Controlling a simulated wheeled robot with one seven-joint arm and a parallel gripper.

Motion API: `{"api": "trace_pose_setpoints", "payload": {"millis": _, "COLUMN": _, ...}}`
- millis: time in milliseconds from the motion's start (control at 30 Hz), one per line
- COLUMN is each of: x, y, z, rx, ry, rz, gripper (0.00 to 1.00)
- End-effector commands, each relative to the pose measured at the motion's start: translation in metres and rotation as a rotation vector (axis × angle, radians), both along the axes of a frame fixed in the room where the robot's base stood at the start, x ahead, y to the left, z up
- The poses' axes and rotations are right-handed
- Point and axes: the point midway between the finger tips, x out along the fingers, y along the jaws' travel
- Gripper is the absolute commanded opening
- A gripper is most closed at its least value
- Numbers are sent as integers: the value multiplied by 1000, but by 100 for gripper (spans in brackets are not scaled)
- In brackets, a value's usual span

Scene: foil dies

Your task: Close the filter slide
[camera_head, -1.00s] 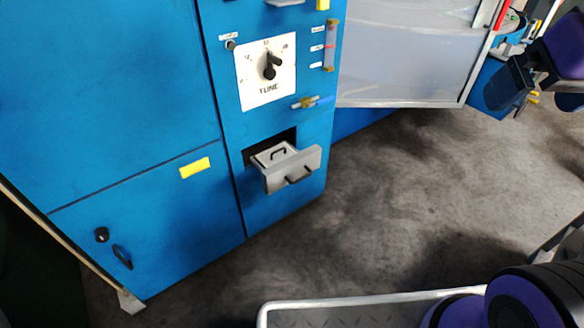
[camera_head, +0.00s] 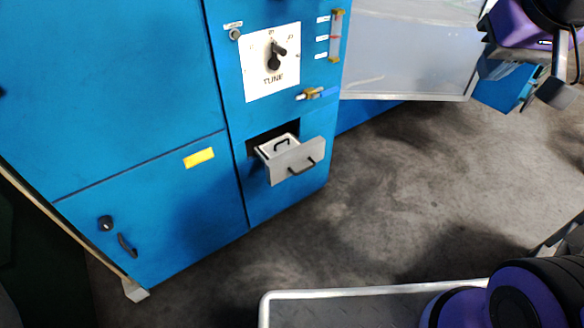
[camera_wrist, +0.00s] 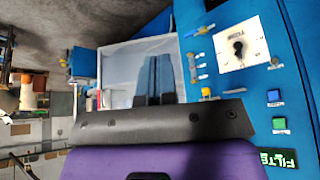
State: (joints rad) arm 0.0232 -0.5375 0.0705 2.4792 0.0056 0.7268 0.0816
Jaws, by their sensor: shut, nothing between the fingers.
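The filter slide appears to be the small grey drawer (camera_head: 285,165) low on the blue cabinet, in the head view. My gripper (camera_head: 556,94) is at the upper right of the head view, well apart from the drawer. Its fingers (camera_wrist: 153,80) show side by side and shut in the wrist view, with nothing held. The drawer is not seen in the wrist view.
The cabinet carries a TUNE dial (camera_head: 288,82), a small yellow-ended lever (camera_head: 312,94) and a sight tube (camera_head: 336,36). A translucent panel (camera_head: 405,55) stands out to the right. A FILTE-lettered sign (camera_wrist: 276,158) shows in the wrist view. Grey floor (camera_head: 400,180) is open right of the drawer.

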Motion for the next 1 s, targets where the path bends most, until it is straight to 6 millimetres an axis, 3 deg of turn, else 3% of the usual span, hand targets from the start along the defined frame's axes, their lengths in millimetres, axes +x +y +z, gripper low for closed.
{"api": "trace_pose_setpoints", "payload": {"millis": 100, "x": 36, "y": 8, "z": -15, "rx": 10, "ry": 3, "rz": -13, "gripper": 0}}
{"api": "trace_pose_setpoints", "payload": {"millis": 467, "x": 135, "y": 37, "z": -75, "rx": 84, "ry": -10, "rz": -46, "gripper": 0}}
{"api": "trace_pose_setpoints", "payload": {"millis": 700, "x": 190, "y": 60, "z": -132, "rx": 166, "ry": -14, "rz": -73, "gripper": 0}}
{"api": "trace_pose_setpoints", "payload": {"millis": 1000, "x": 242, "y": 92, "z": -214, "rx": 303, "ry": -13, "rz": -128, "gripper": 0}}
